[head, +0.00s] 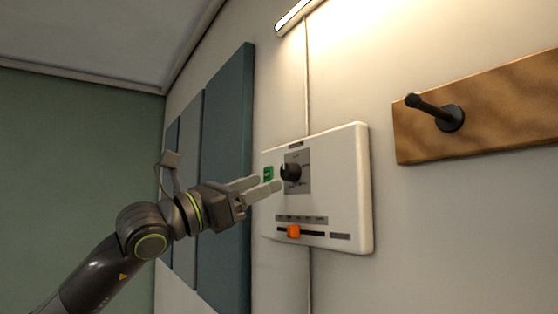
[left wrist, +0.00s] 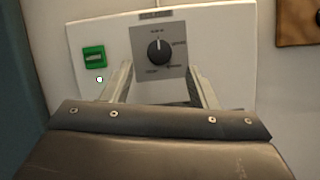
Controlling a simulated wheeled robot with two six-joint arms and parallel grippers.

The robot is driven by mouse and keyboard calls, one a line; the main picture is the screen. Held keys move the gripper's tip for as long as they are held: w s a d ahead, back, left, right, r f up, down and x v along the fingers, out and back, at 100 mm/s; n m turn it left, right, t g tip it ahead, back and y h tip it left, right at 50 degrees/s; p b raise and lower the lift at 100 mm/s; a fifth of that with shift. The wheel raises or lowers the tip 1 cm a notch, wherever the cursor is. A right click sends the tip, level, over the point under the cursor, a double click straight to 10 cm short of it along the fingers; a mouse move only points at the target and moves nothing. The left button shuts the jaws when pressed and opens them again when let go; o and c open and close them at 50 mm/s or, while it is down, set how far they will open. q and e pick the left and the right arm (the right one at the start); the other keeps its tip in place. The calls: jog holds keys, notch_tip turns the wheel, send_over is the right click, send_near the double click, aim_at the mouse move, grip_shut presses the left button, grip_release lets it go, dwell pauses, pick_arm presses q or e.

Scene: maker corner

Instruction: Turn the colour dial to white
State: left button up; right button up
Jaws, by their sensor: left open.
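The colour dial (head: 291,172) is a round black knob on a grey plate of a white wall panel (head: 350,190). In the left wrist view the dial (left wrist: 160,51) has a pale pointer line pointing roughly straight up, with small labels around it too blurred to read. My left gripper (head: 268,185) is open, its fingers pointing at the panel just left of the dial in the head view. In the left wrist view the left gripper's fingers (left wrist: 162,85) stand apart below the dial, with nothing between them. My right gripper is not in view.
The panel also has a green rocker switch (left wrist: 94,58) and an orange slider (head: 293,232). A wooden board with a black peg (head: 434,111) is right of the panel. A lit lamp bar (head: 297,16) is above; blue-grey wall boards (head: 228,180) are at left.

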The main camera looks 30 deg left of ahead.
aim_at(284, 174)
pick_arm(q)
jog(key=p+x, duration=0.2)
jog(key=x, duration=0.1)
jog(key=shift+r, duration=0.25)
jog(key=shift+p+x, duration=0.9)
jog(key=shift+x, duration=0.1)
jog(key=shift+w+f, duration=0.1)
jog(key=shift+f, duration=0.1)
jog(key=c, duration=1)
jog(key=shift+o, duration=0.2)
